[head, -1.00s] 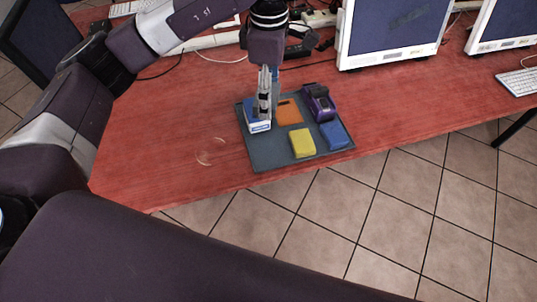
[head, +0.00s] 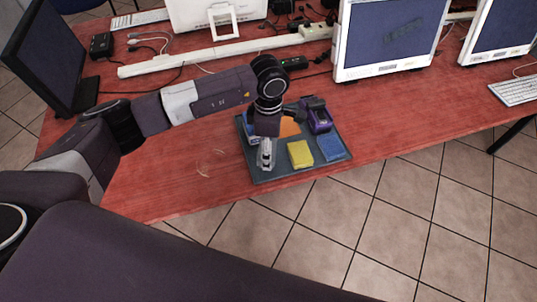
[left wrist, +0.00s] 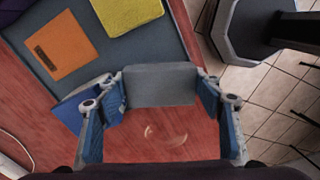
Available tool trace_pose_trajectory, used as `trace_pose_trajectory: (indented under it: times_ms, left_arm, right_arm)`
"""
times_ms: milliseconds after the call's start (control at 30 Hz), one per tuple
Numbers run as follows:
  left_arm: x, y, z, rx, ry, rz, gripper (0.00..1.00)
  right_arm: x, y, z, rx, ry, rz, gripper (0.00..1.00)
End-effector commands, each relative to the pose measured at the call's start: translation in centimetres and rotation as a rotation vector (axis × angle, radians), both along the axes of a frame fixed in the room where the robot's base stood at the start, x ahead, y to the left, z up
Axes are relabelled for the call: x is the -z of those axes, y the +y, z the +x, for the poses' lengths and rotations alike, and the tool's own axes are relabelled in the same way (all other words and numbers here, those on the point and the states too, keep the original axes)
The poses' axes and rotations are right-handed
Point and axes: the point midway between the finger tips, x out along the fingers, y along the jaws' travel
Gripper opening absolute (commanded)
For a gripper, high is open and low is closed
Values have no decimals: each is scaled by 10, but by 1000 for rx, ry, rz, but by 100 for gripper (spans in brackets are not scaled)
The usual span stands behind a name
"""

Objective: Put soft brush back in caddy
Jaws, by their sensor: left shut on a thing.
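My left gripper (head: 266,160) points down over the front left of a dark grey tray (head: 262,178). On the tray are an orange flat piece (head: 289,127), a yellow sponge (head: 301,154), a blue sponge (head: 331,148) and a purple object (head: 318,117). A blue box (left wrist: 72,110) at the tray's left is partly hidden by my gripper. I cannot tell which is the caddy. My right gripper is out of view.
The red table (head: 180,170) is clear left of the tray. Monitors (head: 388,42), a power strip (head: 316,31) and cables stand or lie behind. The table's front edge is close to the tray, with tiled floor (head: 330,215) beyond.

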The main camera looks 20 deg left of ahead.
Motion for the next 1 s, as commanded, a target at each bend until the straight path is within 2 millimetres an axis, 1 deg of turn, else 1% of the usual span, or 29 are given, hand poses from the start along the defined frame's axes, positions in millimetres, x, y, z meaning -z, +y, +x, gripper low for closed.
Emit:
trace_pose_trajectory:
  times_ms: [133,233,300,467,633,667,700,800,1000]
  left_arm:
    - [22,0,-2,1,6,1,41]
    - [34,0,-1,1,3,0,41]
    - [37,0,-1,1,1,0,42]
    - [37,0,0,1,0,0,41]
    - [42,0,0,1,0,0,41]
    - [40,0,0,1,1,0,64]
    - [40,0,0,1,1,1,69]
    - [40,0,-1,1,1,1,78]
    - [40,0,-1,1,1,1,78]
  right_arm:
    - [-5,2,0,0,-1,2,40]
    - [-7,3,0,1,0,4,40]
    - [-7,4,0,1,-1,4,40]
    - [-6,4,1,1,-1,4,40]
    - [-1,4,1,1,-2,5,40]
    - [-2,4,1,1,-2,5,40]
    - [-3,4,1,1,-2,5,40]
    - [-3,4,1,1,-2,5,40]
    - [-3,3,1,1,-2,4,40]
